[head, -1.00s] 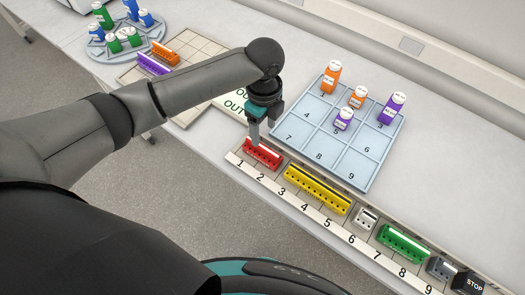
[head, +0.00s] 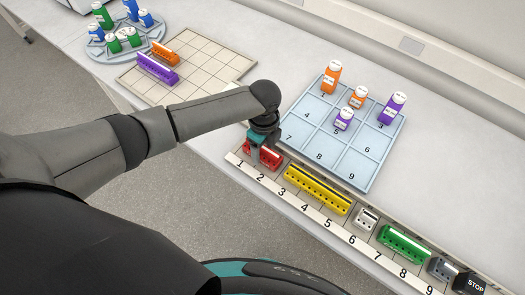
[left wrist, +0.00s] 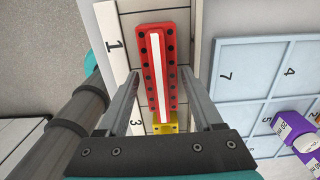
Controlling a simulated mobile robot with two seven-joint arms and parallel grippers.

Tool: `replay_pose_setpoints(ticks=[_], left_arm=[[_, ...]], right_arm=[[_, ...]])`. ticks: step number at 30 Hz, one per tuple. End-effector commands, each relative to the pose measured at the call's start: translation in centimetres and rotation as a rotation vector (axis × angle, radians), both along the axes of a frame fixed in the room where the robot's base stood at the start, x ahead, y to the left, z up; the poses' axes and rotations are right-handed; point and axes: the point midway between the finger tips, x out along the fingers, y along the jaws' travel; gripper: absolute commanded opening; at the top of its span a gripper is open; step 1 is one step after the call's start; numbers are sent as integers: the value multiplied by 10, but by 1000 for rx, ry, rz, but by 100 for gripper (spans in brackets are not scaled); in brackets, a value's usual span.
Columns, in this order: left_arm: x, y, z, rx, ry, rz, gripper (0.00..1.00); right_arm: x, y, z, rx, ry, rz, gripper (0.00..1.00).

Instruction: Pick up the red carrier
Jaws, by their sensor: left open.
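The red carrier (head: 269,157) sits on the numbered rail (head: 250,170) near marks 1 and 2 in the head view. My left gripper (head: 258,162) is low over it and hides part of it. In the left wrist view the red carrier (left wrist: 158,70) shows dark holes along both sides and a white strip down its middle. My left gripper's fingers (left wrist: 158,85) are apart, one on each side of the carrier. I cannot tell whether they touch it. My right gripper is not in view.
A yellow carrier (head: 318,190) stands just beyond the red one on the rail. A blue numbered tray (head: 327,173) with several bottles lies beside the rail. Orange and purple carriers (head: 157,69) lie on a grid at upper left.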

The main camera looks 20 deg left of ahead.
Motion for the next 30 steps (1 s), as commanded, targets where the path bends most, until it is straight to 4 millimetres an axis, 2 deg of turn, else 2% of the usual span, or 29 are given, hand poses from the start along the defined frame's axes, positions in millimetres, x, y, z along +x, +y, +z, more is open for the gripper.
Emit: replay_pose_setpoints(ticks=[2, 19, 30], left_arm=[[0, 0, 0, 0, 0, 0, 63], [0, 0, 1, 0, 0, 1, 0], [1, 0, 3, 0, -1, 1, 0]], right_arm=[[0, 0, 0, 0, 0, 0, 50], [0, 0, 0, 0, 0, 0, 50], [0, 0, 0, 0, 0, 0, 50]])
